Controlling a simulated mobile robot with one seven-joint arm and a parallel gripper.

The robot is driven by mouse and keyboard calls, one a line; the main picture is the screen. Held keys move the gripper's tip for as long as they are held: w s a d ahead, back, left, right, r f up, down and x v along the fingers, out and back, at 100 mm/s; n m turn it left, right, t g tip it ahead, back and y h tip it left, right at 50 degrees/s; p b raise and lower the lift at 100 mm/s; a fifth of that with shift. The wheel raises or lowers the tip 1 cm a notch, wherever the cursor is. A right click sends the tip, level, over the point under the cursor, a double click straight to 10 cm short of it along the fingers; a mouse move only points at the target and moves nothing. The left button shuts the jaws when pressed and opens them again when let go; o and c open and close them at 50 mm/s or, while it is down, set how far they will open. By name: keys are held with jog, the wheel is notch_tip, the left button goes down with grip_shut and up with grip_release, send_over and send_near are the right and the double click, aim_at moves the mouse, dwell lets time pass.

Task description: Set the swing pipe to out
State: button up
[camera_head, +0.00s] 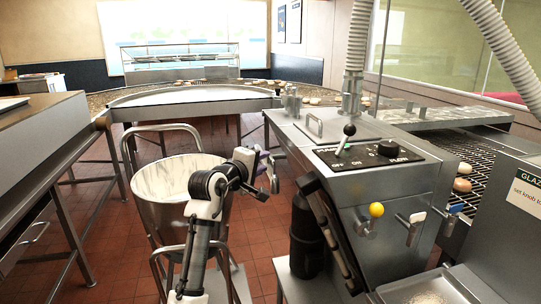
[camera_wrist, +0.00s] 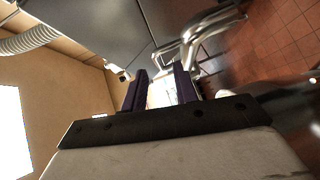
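What looks like the swing pipe is a curved silver pipe (camera_head: 274,176) on the left side of the grey glaze machine (camera_head: 385,195), beside the large steel bucket (camera_head: 150,187). In the wrist view a bent silver pipe (camera_wrist: 212,33) shows to the upper right of my fingers. The right finger overlaps the pipe in view; contact cannot be told.
The machine's panel has a lever (camera_head: 348,131) and a black flow knob (camera_head: 388,148). A yellow-balled handle (camera_head: 376,210) is on its front. A steel counter (camera_head: 40,140) stands at left. A conveyor (camera_head: 480,160) runs at right. Tiled floor (camera_head: 110,235) shows between.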

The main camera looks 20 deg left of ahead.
aim_at(270, 158)
jog(key=shift+p+x, duration=0.4)
jog(key=shift+x, duration=2.25)
grip_shut()
